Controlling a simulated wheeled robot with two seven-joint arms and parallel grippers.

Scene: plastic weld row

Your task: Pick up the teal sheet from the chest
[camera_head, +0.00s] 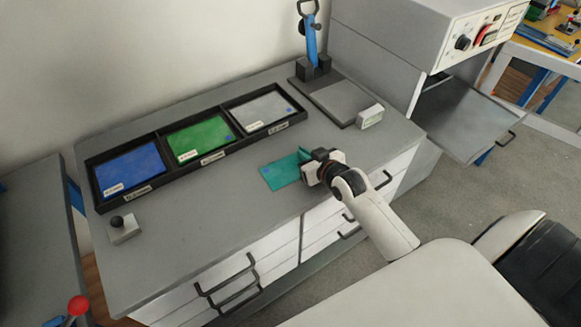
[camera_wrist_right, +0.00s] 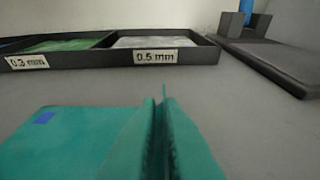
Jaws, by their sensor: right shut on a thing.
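The teal sheet (camera_head: 280,174) lies over the grey top of the chest (camera_head: 230,222), near its front right part, in front of the black tray. My right gripper (camera_head: 310,160) is at the sheet's right end and is shut on it. In the right wrist view the teal sheet (camera_wrist_right: 70,140) fills the lower left, with a small blue mark. Its edge is pinched up into a fold between the fingers (camera_wrist_right: 160,115). I cannot tell whether the rest of the sheet touches the chest top. My left gripper is not in view.
A black tray (camera_head: 161,190) with blue, green and light grey sheets in its compartments stands behind. A lever tool (camera_head: 312,50) on a dark base stands at the back right, with a small white box (camera_head: 370,117) beside it. A small block with a black knob (camera_head: 122,227) sits at the left. The chest top's front is clear.

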